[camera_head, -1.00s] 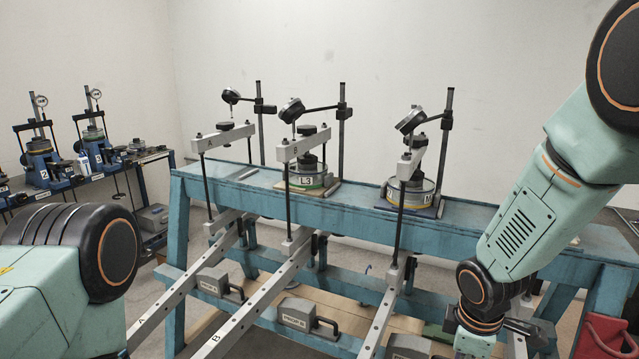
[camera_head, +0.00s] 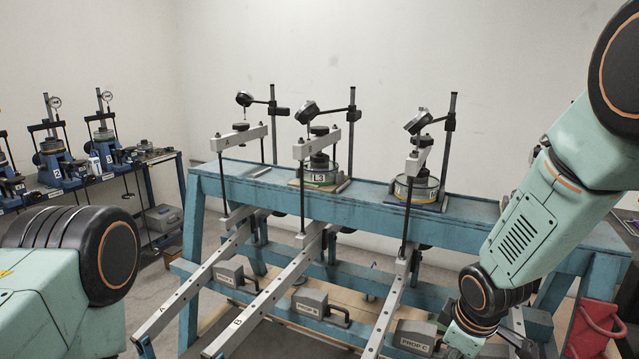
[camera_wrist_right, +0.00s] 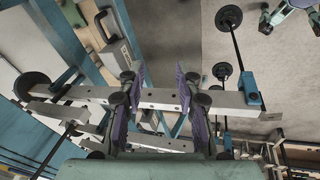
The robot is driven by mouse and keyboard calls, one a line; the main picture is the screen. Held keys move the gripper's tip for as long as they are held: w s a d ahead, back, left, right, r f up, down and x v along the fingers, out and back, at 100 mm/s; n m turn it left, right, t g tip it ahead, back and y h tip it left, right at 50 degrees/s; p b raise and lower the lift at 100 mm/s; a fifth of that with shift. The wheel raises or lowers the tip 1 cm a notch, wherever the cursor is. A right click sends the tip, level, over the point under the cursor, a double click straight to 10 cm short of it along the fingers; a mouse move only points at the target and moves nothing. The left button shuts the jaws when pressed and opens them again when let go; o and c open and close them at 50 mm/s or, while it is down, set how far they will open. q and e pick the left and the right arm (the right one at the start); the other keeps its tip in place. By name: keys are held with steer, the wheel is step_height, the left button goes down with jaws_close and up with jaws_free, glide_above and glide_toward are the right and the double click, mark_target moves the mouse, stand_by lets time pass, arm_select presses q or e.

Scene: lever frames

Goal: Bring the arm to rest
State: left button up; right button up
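My right arm comes in from the right in the head view, bent downward in front of the bench. Its gripper (camera_wrist_right: 163,78) shows in the right wrist view with two purple-padded fingers spread apart and nothing held between them. A grey lever bar (camera_wrist_right: 160,98) with holes crosses behind the fingers; I cannot tell the gap. My left arm shows only as a rounded joint at the lower left of the head view; its gripper is out of frame.
A blue bench (camera_head: 345,204) carries three lever frames, with lever A (camera_head: 195,283), lever B (camera_head: 262,305) and lever C (camera_head: 392,305) sloping toward me. Prop blocks, including PROP C (camera_head: 415,338), sit below. A red container (camera_head: 597,325) is at right. A shelf of devices stands left.

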steer(key=s+f+m+g+b, duration=0.3)
steer(key=s+f+m+b, duration=0.7)
steer(key=s+f+b, duration=0.8)
steer(key=s+f, duration=1.4)
steer(key=f, duration=0.3)
steer(key=shift+a+m+g, duration=0.2)
steer(key=shift+m+g, duration=0.1)
steer(key=shift+s+f, duration=0.1)
steer(key=shift+s, duration=0.05)
